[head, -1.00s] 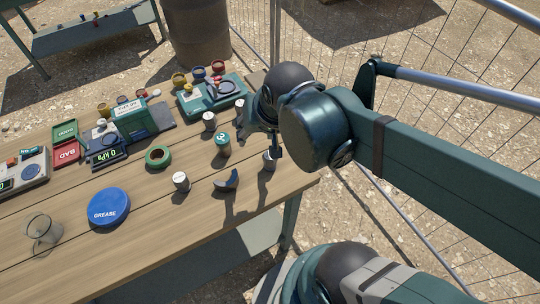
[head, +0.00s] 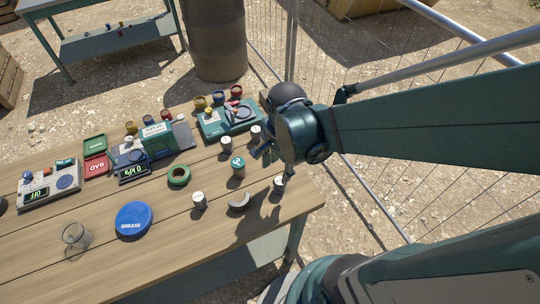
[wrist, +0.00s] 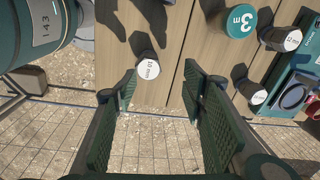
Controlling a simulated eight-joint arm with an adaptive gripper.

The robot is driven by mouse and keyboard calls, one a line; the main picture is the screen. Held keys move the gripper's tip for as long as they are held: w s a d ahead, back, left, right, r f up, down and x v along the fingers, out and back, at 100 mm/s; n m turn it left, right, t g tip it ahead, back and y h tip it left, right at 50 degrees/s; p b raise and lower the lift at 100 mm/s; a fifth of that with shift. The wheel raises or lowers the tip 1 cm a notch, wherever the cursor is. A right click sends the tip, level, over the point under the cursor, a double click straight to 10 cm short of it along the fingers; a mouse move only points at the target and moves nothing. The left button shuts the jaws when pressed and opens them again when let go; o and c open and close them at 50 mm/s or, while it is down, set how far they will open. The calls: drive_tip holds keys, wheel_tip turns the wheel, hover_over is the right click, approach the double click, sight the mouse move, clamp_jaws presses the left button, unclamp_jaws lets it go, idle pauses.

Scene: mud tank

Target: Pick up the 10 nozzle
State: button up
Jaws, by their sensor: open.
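The 10 nozzle (wrist: 148,68) is a small dark cylinder with a white top that reads 10 mm. It stands upright near the table edge. In the head view it is the small cylinder (head: 278,186) just below my gripper (head: 275,160). In the wrist view my gripper (wrist: 161,88) is open, with its green fingers apart and nothing between them. The nozzle lies beyond the fingertips, within the gap and nearer the left finger. I see no contact.
A green-topped cylinder (head: 238,167), other white-topped nozzles (head: 226,144) and a grey curved piece (head: 239,202) stand close by. A green device (head: 228,120) sits behind. A green ring (head: 178,176) and a blue grease lid (head: 133,219) lie further left. The table's right edge is near.

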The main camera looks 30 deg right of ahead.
sight(280, 180)
drive_tip(key=shift+s+d+f+m+g+p, duration=0.1)
drive_tip(key=shift+s+m+g+p, duration=0.25)
drive_tip(key=shift+m, duration=0.3)
drive_tip(key=shift+s+d+f+m+g+p, duration=0.15)
drive_tip(key=shift+s+m+p, duration=0.1)
drive_tip(key=shift+m+p, duration=0.3)
drive_tip(key=shift+f+b, duration=0.45)
drive_tip(key=shift+f, duration=0.8)
drive_tip(key=shift+a, duration=0.1)
drive_tip(key=shift+s+a+f+b, duration=0.1)
drive_tip(key=shift+f+b, duration=0.65)
drive_tip(key=shift+f, duration=1.85)
drive_tip(key=shift+c, duration=0.7)
drive_tip(key=c, duration=0.9)
